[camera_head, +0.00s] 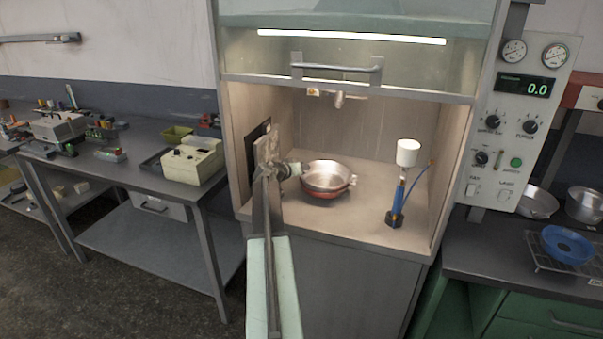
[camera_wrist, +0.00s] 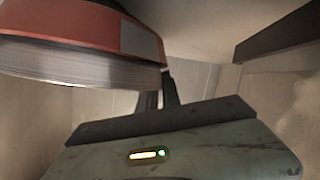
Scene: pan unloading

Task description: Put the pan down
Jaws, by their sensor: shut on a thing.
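A pan (camera_head: 327,172) with a silver inside and a reddish lower part is inside the lit hood, near the left of its floor. My gripper (camera_head: 298,169) reaches in at the pan's left side and is shut on it; the jaws are small and partly hidden in the head view. In the wrist view the pan (camera_wrist: 90,63) fills the upper left as a red band beside a brushed metal band. The dark fingers (camera_wrist: 160,98) meet its right edge. I cannot tell whether the pan touches the hood floor (camera_head: 355,220).
A blue stand with a white top (camera_head: 407,153) stands right of the pan. The hood's side walls and raised glass sash (camera_head: 345,92) bound the opening. Grey pans (camera_head: 537,203) and a blue pan (camera_head: 567,245) sit on the right bench. Hood floor before the pan is clear.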

